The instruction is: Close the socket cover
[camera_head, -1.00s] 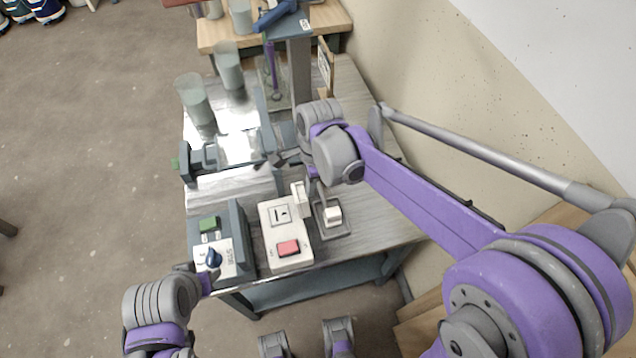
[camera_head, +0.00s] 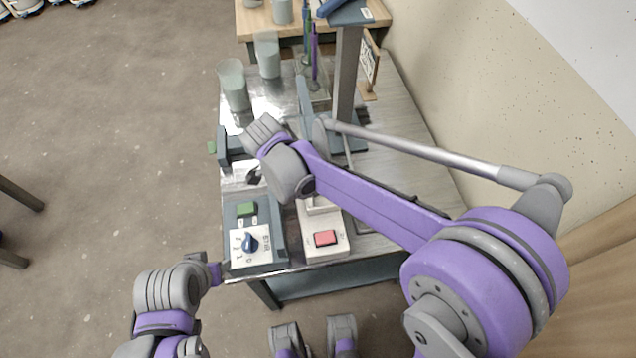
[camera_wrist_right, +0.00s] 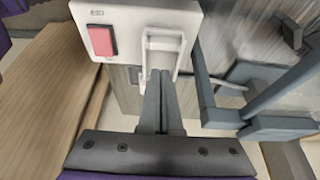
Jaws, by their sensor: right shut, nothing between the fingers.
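The socket box (camera_head: 339,248) is a white unit with a red switch (camera_head: 326,238) at the front of the bench. My right forearm and wrist cover its far part in the head view, hiding the socket. In the right wrist view, the box (camera_wrist_right: 133,14) shows with the red switch (camera_wrist_right: 102,40) and the white socket cover (camera_wrist_right: 163,33), seen as a raised frame. My right gripper (camera_wrist_right: 161,73) is shut and empty, its tips at the cover's lower edge; contact is unclear. My left gripper (camera_head: 215,273) is low at the left, before the bench; its jaws are unclear.
A blue-grey control box (camera_head: 270,238) with a green button and blue knob stands left of the socket box. A grey post (camera_head: 346,80) and cloudy cups (camera_head: 233,85) stand farther back. A wall is at the right; the floor at left is open.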

